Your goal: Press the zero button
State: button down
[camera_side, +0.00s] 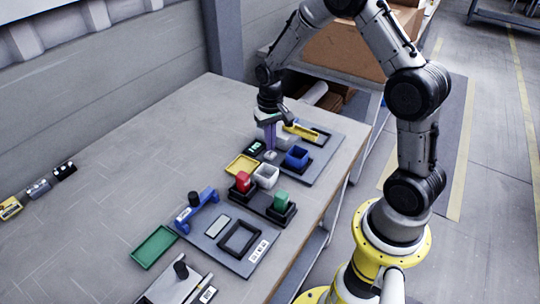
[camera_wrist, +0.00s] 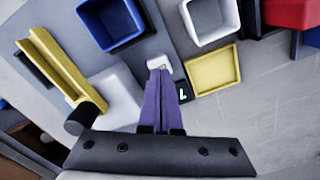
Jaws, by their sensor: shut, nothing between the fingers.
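My gripper (camera_side: 270,148) has its purple fingers shut and pointing down at the grey board at the back right of the table. In the wrist view the closed fingertips (camera_wrist: 158,72) are right at a small whitish button-like piece (camera_wrist: 159,64), partly hidden behind them. I take it for the zero button; it shows as a pale spot below the fingers in the side view (camera_side: 270,156). I cannot tell whether the tips touch it.
A blue box (camera_wrist: 110,24), a white box (camera_wrist: 210,22) and a yellow tray (camera_wrist: 213,70) stand close around the fingertips. A white block (camera_wrist: 115,97) and a yellow channel-shaped part (camera_wrist: 47,66) are on the left. The table's left side (camera_side: 110,165) is mostly clear.

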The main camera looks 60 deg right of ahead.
jog(key=shift+f, duration=1)
dwell(0.7)
jog(key=shift+r, duration=3.55)
jog(key=shift+r, duration=0.1)
notch_tip(320, 180, up, 6)
send_over(270, 153)
jog(key=shift+s, duration=0.1)
jog(key=shift+a, duration=0.1)
